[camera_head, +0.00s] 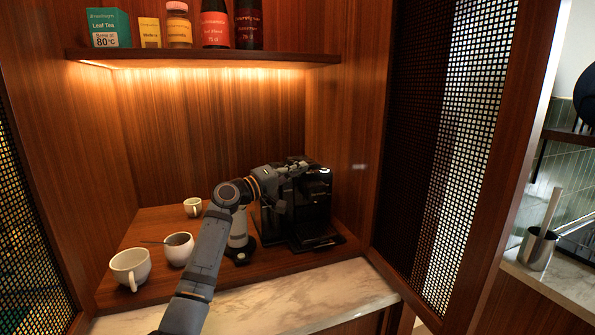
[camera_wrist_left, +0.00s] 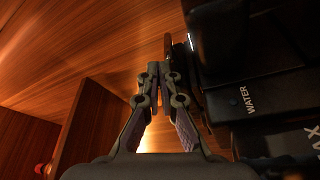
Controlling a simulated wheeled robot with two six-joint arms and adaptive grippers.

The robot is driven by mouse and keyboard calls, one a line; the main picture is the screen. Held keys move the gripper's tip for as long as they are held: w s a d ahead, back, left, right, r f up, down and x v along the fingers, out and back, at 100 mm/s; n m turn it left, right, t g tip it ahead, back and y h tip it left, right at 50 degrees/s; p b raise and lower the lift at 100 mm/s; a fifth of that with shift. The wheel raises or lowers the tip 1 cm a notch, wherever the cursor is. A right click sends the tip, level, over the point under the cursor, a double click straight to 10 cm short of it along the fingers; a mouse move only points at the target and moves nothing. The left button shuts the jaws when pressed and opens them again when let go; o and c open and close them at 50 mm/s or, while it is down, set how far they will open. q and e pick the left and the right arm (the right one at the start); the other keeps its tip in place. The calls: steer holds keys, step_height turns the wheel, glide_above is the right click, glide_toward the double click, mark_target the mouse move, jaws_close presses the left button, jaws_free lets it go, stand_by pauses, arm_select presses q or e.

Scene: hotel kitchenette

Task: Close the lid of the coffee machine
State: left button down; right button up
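The black coffee machine (camera_head: 312,212) stands at the right of the wooden niche. In the left wrist view its dark body (camera_wrist_left: 240,60) fills the right side, with a panel marked WATER (camera_wrist_left: 257,100). My left gripper (camera_head: 300,168) is at the top of the machine, over its left part. In the left wrist view the fingers (camera_wrist_left: 161,72) are together at the tips, with nothing clearly held. A thin dark brown upright edge (camera_wrist_left: 168,47) is just beyond the tips; I cannot tell if it is the lid or if they touch. The lid's angle is unclear. My right gripper is out of view.
A grey upright object (camera_head: 239,232) on a dark base stands left of the machine, partly behind my arm. White cups (camera_head: 131,268) stand further left. A shelf (camera_head: 205,57) with bottles and boxes hangs above. A perforated door (camera_head: 450,150) stands at the right.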

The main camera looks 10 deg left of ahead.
arm_select(q)
steer(key=shift+d+f, duration=0.1)
steer(key=shift+f, duration=0.4)
steer(key=shift+s+f, duration=0.1)
steer(key=shift+f, duration=0.1)
steer(key=r+v, duration=0.1)
steer(key=v, duration=0.6)
steer(key=shift+a, duration=0.25)
